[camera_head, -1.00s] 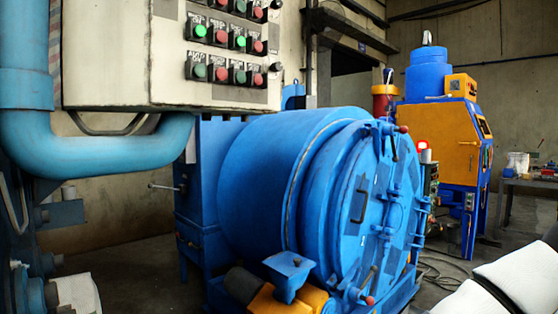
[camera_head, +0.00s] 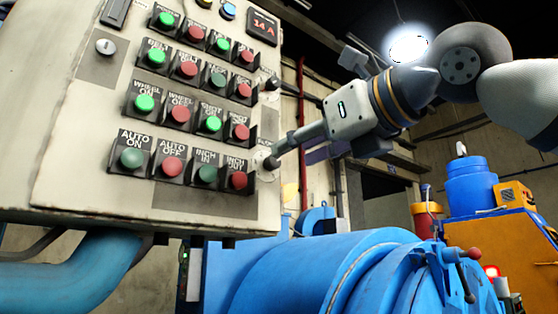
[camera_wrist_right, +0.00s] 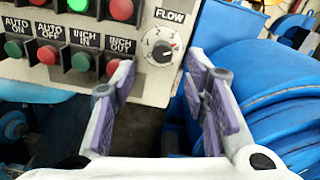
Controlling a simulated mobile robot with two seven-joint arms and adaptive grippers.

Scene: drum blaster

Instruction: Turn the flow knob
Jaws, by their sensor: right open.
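The flow knob (camera_wrist_right: 162,51) is a dark round knob on a white numbered dial, under the FLOW label in the right wrist view. In the head view the knob (camera_head: 270,162) sits at the panel's right edge, beside the INCH OUT button. My right gripper (camera_head: 287,118) reaches toward the panel from the right. It is open and empty. In the right wrist view its two purple-padded fingers (camera_wrist_right: 160,82) stand apart, with the knob beyond and above the gap between them. I see no contact with the knob. My left gripper is not in view.
The control panel (camera_head: 75,150) carries rows of green and red buttons close to the knob. A blue drum (camera_head: 300,270) with a door lies below my right arm. A blue pipe (camera_head: 85,275) runs under the panel. An orange and blue machine (camera_head: 490,245) stands at the right.

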